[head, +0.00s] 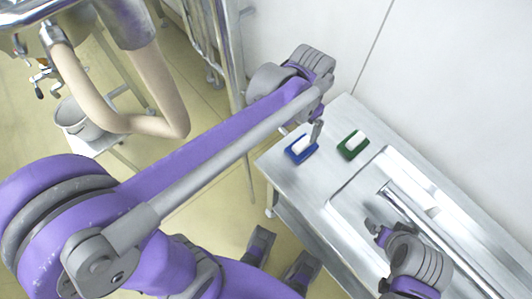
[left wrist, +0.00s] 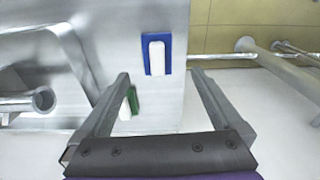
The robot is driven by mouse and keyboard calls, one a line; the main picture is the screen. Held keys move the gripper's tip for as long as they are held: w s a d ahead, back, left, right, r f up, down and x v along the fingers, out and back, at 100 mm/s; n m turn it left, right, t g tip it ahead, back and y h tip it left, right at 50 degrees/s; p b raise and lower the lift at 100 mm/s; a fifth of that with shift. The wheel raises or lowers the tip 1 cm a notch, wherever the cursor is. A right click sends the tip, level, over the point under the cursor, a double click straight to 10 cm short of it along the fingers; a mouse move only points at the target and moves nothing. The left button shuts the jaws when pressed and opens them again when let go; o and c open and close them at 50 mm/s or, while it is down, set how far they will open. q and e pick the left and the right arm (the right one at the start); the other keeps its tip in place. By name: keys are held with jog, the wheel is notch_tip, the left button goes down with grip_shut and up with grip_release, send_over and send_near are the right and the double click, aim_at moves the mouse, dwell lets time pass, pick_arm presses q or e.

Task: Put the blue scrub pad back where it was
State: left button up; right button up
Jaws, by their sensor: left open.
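The blue scrub pad (head: 295,155), a blue base with a white block on it, lies on the left end of the metal counter. It also shows in the left wrist view (left wrist: 168,56), beyond my fingertips. My left gripper (head: 316,130) is over the counter beside the pad, with a finger close to the pad's right side. In the left wrist view its fingers (left wrist: 160,76) are spread wide with nothing between the tips. My right gripper (head: 376,230) is over the counter's front part; its opening is unclear.
A green scrub pad (head: 346,152) with a white block lies right of the blue one. A sink basin (head: 372,190) is set into the metal counter (head: 335,117). A wall runs behind. A grey bucket (head: 72,118) stands on a small stand at left.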

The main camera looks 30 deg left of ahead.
pick_arm(q)
jog(key=s+a+f+n+t, duration=0.1)
jog(key=s+a+f+t, duration=0.1)
jog(key=s, duration=0.5)
jog(key=s+a+f+n+t, duration=0.2)
jog(key=s+a, duration=0.1)
jog(key=s, duration=0.3)
jog(key=shift+s+a+f, duration=0.2)
jog(key=shift+s, duration=0.2)
jog(key=shift+c, duration=0.2)
